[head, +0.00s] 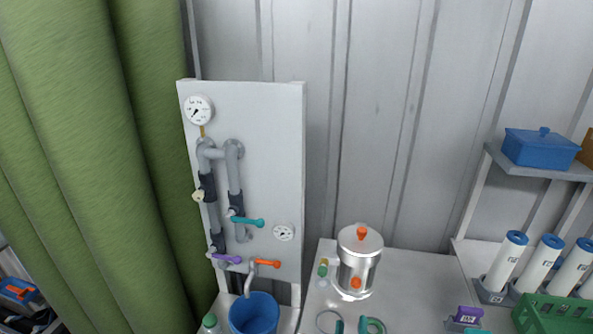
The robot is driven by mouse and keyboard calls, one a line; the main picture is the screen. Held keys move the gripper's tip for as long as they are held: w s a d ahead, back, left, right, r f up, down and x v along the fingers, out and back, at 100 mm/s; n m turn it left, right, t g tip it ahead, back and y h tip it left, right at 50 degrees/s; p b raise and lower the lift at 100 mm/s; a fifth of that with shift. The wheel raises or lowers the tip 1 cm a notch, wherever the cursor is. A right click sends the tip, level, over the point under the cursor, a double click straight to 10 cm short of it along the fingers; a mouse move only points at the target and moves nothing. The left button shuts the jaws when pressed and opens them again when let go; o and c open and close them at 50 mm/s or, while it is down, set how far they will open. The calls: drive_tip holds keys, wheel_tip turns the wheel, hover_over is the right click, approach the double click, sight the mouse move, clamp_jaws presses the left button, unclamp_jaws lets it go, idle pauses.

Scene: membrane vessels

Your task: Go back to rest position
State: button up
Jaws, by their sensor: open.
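No part of my arm or gripper shows in the head view. A white upright panel (270,150) carries grey pipes (209,165), a pressure gauge (199,110) at its upper left and a smaller gauge (284,232) lower right. A teal valve handle (247,221), a purple handle (227,259) and an orange handle (267,263) sit on the piping. A metal vessel (357,265) with an orange knob on its lid and an orange fitting low on its front stands upright on the counter, right of the panel.
A blue bucket (254,313) stands below the pipe outlet. White cylinders with blue caps (507,262) stand in a rack at right, behind a green crate (550,314). A blue lidded box (540,147) is on the shelf. Green curtains (90,150) hang at left.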

drive_tip(key=s+a+f+y, duration=0.1)
drive_tip(key=s+a+f, duration=0.2)
drive_tip(key=s, duration=0.2)
drive_tip(key=s+a+f+m+g+y, duration=0.1)
drive_tip(key=s+a+f, duration=0.2)
drive_tip(key=s, duration=0.3)
drive_tip(key=s+a+f+y, duration=0.1)
drive_tip(key=s+a+f, duration=0.2)
drive_tip(key=s, duration=0.2)
drive_tip(key=s+a+m, duration=0.1)
drive_tip(key=s+a, duration=0.1)
drive_tip(key=s, duration=0.3)
drive_tip(key=s+a+r+y, duration=0.1)
drive_tip(key=s+a, duration=0.1)
drive_tip(key=s, duration=0.4)
drive_tip(key=s+a+m+g, duration=0.1)
drive_tip(key=s+a, duration=0.1)
drive_tip(key=s, duration=0.4)
drive_tip(key=shift+a+r+m+y, duration=0.3)
drive_tip(key=shift+a, duration=0.1)
drive_tip(key=shift+s, duration=0.1)
drive_tip(key=shift+c, duration=1.3)
